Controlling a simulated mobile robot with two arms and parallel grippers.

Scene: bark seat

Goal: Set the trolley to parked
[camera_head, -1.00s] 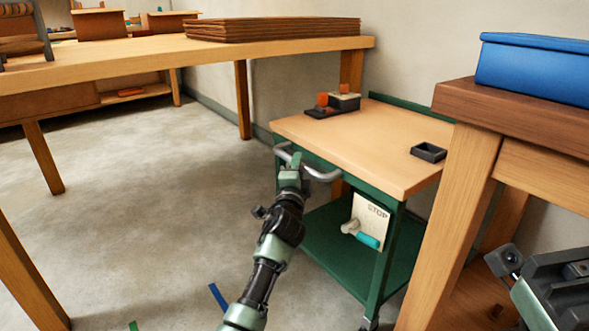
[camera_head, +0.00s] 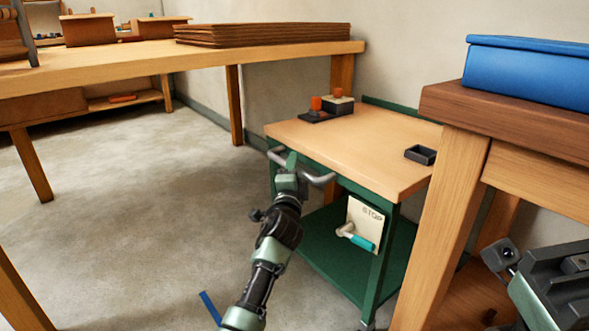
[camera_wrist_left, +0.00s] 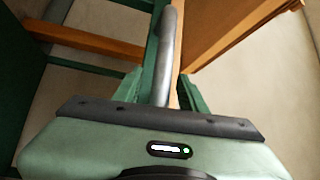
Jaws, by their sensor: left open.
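The trolley (camera_head: 345,150) has a wooden top and a green frame with a lower green shelf (camera_head: 335,255). Its grey bar handle (camera_head: 318,180) is on the near left end. A cream plate marked STOP (camera_head: 366,220) hangs below the top, with a white lever ending in a teal grip (camera_head: 361,243) slanting down to the right. My left gripper (camera_head: 287,163) is at the handle, its open fingers either side of the bar. In the left wrist view the bar (camera_wrist_left: 164,65) runs between the fingers; contact is unclear. My right arm's end is at lower right, fingertips not discernible.
A black block with orange knobs (camera_head: 331,104) and a small black tray (camera_head: 420,154) are on the trolley top. A wooden bench with a blue box (camera_head: 530,75) stands close on the right. A long bench (camera_head: 130,70) stands behind. Floor at left (camera_head: 140,190) is open.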

